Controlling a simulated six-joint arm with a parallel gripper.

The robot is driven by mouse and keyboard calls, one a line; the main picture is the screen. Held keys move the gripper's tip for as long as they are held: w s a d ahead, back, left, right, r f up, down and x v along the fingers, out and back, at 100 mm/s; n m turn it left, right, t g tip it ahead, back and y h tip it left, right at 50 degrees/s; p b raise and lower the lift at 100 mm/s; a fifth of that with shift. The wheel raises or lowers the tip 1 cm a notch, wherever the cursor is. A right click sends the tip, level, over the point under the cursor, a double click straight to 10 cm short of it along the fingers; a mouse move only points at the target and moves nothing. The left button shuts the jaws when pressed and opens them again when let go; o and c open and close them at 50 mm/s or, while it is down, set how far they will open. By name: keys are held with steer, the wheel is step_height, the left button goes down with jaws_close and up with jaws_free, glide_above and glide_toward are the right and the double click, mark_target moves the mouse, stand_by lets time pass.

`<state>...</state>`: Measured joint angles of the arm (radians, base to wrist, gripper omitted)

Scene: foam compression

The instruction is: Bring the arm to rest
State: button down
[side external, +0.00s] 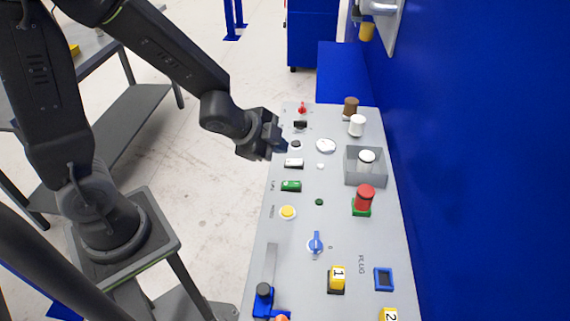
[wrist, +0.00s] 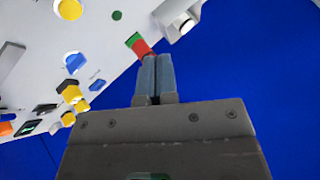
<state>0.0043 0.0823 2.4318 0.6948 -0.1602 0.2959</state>
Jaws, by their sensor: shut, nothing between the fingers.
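My gripper (side external: 278,146) is at the far-left edge of the grey panel (side external: 337,196) in the side view, above its surface. In the wrist view my gripper (wrist: 155,62) has its two grey-blue fingers side by side and closed, with nothing held between them. The finger tips overlap the view of the red cylinder (wrist: 142,47) on its green base, but they look apart from it. In the side view the red cylinder (side external: 365,193) stands upright on the panel, clear of my gripper.
A grey open box (side external: 352,176) holds a white-topped cylinder (side external: 367,157). A brown cylinder (side external: 350,104) and a white one (side external: 357,123) stand behind.

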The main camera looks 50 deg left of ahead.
steer(key=s+a+r+n+y, duration=0.3)
steer(key=s+r+n, duration=0.25)
steer(key=r, duration=0.35)
steer(key=s+d+r+n+g+h, duration=0.1)
steer(key=s+d+r+n+g, duration=0.1)
steer(key=s+r+n, duration=0.3)
steer(key=s+n, duration=0.1)
steer(key=s, duration=0.3)
steer(key=shift+s+d+g+h, duration=0.15)
steer(key=shift+s+g+h, duration=0.15)
steer(key=shift+s+g, duration=0.1)
